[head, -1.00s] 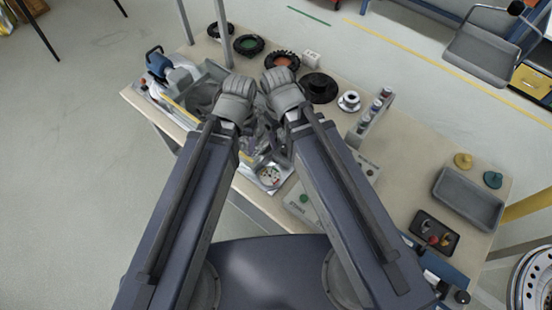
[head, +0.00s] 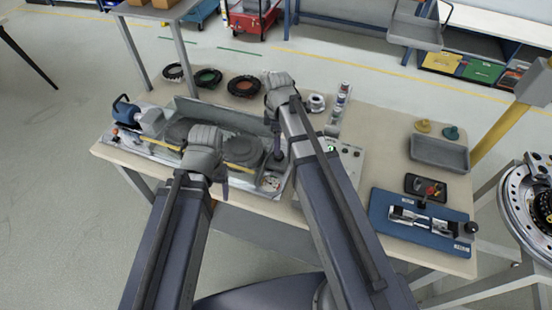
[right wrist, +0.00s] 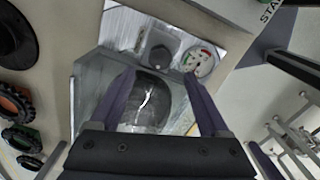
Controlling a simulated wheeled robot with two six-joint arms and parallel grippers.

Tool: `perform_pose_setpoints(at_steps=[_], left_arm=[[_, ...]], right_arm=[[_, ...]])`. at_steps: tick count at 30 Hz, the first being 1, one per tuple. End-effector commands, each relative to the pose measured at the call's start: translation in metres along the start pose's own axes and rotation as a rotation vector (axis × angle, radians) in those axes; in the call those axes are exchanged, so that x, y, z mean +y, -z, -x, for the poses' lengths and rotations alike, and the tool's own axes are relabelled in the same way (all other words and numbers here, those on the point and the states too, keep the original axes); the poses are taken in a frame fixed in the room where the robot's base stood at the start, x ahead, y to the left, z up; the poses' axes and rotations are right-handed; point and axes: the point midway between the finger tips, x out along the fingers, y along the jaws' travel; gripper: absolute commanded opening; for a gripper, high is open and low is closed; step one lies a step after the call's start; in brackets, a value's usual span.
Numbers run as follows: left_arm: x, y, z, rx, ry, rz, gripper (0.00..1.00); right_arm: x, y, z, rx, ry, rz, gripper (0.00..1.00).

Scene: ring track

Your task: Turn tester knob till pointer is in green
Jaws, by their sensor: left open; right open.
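The tester knob (right wrist: 160,54) is a dark knob on a grey block in the right wrist view, just beyond my fingertips. The tester dial (right wrist: 202,60) is a white round face with red and green marks beside it. Its pointer is too small to read. The dial also shows in the head view (head: 271,183). My right gripper (right wrist: 160,95) is open, with a finger to either side of a dark round disc (right wrist: 146,98) lying below. It holds nothing. My left gripper (head: 222,180) is open near the front edge of the track, left of the dial.
A metal track fixture (head: 190,110) with a blue-handled device (head: 126,110) fills the left of the table. Rings with black rims (head: 243,86) lie behind it. A grey tray (head: 440,152) and a blue fixture board (head: 425,222) stand at the right.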

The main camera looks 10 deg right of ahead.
Motion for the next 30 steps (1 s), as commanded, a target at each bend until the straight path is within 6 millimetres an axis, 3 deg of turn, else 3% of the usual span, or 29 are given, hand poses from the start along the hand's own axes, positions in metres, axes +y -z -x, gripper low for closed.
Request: perform_pose_setpoints(at_steps=[8,24,30], left_arm=[[0.001,0.001,-0.011,0.000,0.000,0.000,0.69],[0.007,0.004,-0.073,0.000,0.000,0.000,0.69],[0.007,0.004,-0.079,0.000,0.000,0.000,0.69]], right_arm=[[-0.001,0.000,-0.011,0.000,0.000,-0.002,0.80],[-0.001,0.000,-0.073,0.000,0.000,-0.003,0.80],[-0.001,0.000,-0.079,0.000,0.000,-0.003,0.80]])
